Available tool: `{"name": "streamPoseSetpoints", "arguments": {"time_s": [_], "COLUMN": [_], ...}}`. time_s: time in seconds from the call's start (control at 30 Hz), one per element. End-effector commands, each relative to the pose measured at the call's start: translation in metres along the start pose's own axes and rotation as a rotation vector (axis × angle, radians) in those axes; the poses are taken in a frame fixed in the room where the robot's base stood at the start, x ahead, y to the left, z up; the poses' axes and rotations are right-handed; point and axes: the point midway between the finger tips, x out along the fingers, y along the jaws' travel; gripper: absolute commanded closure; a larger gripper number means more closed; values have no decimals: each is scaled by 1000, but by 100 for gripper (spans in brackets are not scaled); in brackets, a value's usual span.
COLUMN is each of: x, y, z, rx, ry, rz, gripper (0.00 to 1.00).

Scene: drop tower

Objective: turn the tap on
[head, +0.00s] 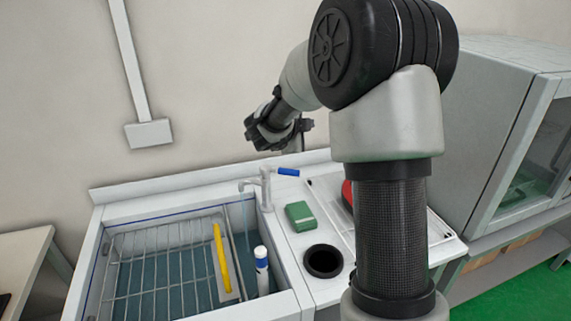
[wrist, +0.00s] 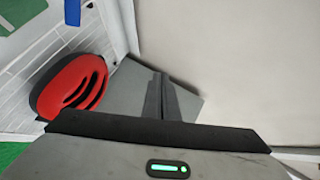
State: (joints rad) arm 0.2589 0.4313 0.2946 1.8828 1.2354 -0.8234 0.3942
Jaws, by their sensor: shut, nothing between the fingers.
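The white tap (head: 265,188) stands at the back of the sink in the head view. Its blue handle (head: 288,172) sticks out to the right. A thin pale blue line runs down from the spout, and it looks like a stream of water. My gripper (head: 262,132) is above the tap in the head view, apart from the handle. In the wrist view its fingers (wrist: 157,97) are shut with nothing between them. A blue piece (wrist: 72,12) at the top of the wrist view looks like the handle.
A red object (wrist: 72,85) lies beyond. A grey cabinet (head: 490,120) stands right.

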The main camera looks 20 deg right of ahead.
Motion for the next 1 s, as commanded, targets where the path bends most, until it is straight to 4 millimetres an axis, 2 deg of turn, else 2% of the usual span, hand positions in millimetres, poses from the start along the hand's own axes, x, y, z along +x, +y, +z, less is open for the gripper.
{"name": "streamPoseSetpoints", "arguments": {"time_s": [0.03,0.1,0.2,0.3,0.4,0.57,1.0], "x": [-23,-50,-84,-106,-115,-103,-23], "y": [15,44,75,93,102,113,149], "z": [11,27,46,58,63,67,84], "rx": [35,83,137,172,189,193,196], "ry": [-31,-69,-115,-144,-157,-156,-155], "rz": [93,218,352,434,470,480,478], "gripper": [100,100,100,100,100,100,100]}}
